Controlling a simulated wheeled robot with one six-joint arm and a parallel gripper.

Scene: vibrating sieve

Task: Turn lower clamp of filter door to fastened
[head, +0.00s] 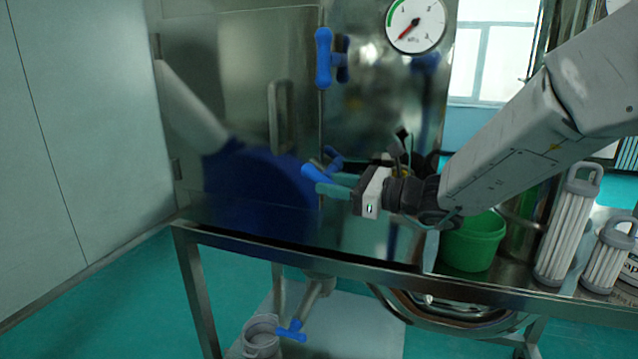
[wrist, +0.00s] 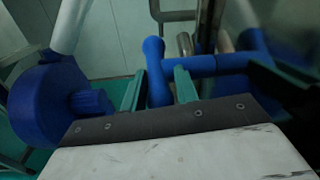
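The filter door (head: 240,110) is a shiny metal panel that looks closed against the housing. Its lower clamp (head: 314,172) is a blue handle on a short blue shaft, partly hidden by my gripper in the head view. The handle looks tilted there. My gripper (head: 335,184) has teal fingers reaching to this clamp from the right. In the wrist view the blue clamp handle (wrist: 156,72) stands between the two fingers of my gripper (wrist: 159,88), with small gaps visible. The fingers are apart; firm contact is not visible.
The upper clamp (head: 323,58) is blue with its handle upright. A metal door handle (head: 281,115) is left of the clamps. A green bucket (head: 473,242) and white filter cartridges (head: 568,228) stand on the metal table at right. A pressure gauge (head: 416,24) is above.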

